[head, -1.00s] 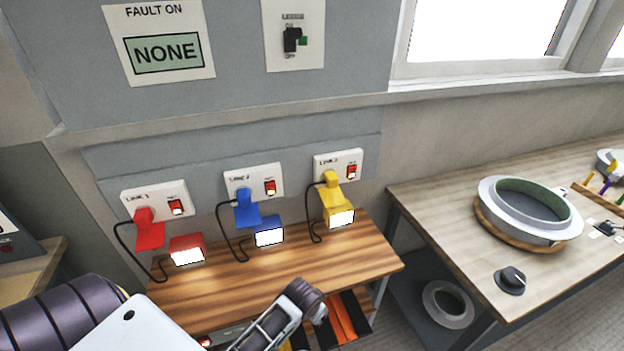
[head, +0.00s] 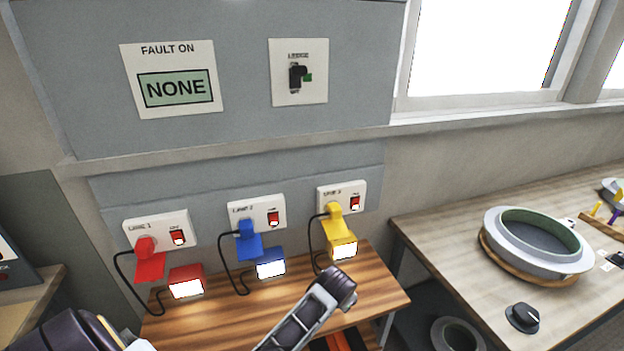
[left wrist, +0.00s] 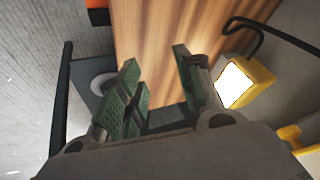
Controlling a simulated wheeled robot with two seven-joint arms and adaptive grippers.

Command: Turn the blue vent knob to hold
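No blue knob can be made out in either view. A dark round knob (head: 522,318) with a light pointer mark sits on the right bench's near part. Blue things in view are the blue plug (head: 248,240) in the middle wall socket and the blue lamp box (head: 270,264) beside it, with a lit white face. My left gripper (left wrist: 155,58) is open and empty, with green pads, over the striped wooden bench near the yellow lamp box (left wrist: 238,82). My right gripper is not in view.
The striped wooden bench (head: 220,318) also carries a red lamp box (head: 187,282). Cords hang from the sockets. The right bench (head: 440,238) holds a ring mould (head: 540,240). A wall panel reads "FAULT ON NONE" (head: 172,80). A round mould (head: 458,333) stands below the right bench.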

